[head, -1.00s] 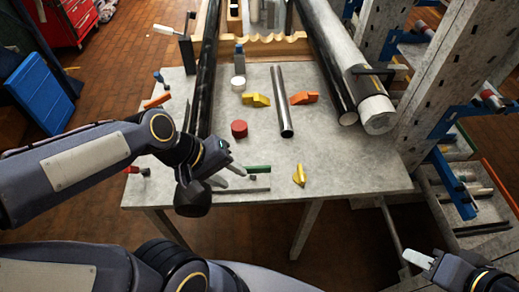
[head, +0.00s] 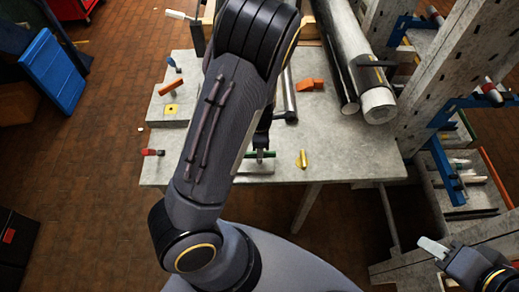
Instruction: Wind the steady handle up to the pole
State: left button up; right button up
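Several small handles sit at the table's left side: a blue one (head: 174,65), an orange one (head: 174,88) and a red one (head: 153,152) at the edge. A green-topped piece (head: 262,153) is near the front edge. I cannot tell which is the steady handle. A large grey pole (head: 350,50) with a white end lies at the right; the dark pole at the left is mostly hidden by my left arm. My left gripper (head: 261,157) is by the green piece, largely hidden, opening unclear. My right gripper (head: 432,248) is low right, away from the table, its fingers unclear.
The grey table (head: 350,155) has a bare front right. A metal tube (head: 290,105), an orange clip (head: 312,84) and a yellow clip (head: 301,159) lie on it. A concrete post (head: 455,70) with blue brackets stands right. A white-gripped crank (head: 180,15) is at the back left.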

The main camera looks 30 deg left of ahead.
pick_arm(q)
notch_tip(320, 180, down, 4)
jog(key=shift+r, duration=0.25)
notch_tip(320, 180, down, 2)
jog(key=shift+f+b, duration=0.15)
jog(key=shift+b, duration=1)
jog(key=c, duration=0.3)
jog(key=shift+r, duration=0.2)
grip_shut()
jog(key=m, duration=0.4)
jog(key=shift+f+b, duration=0.15)
jog(key=shift+b, duration=0.15)
jog(key=m+b, duration=0.1)
jog(key=m, duration=0.4)
jog(key=m+b, duration=0.1)
jog(key=m, duration=0.4)
jog(key=m+b, duration=0.1)
jog(key=m, duration=0.4)
jog(key=m+b, duration=0.1)
jog(key=m, duration=0.6)
jog(key=shift+m, duration=0.3)
jog(key=m, duration=0.7)
jog(key=shift+o, duration=1.5)
grip_release()
jog(key=shift+m, duration=0.3)
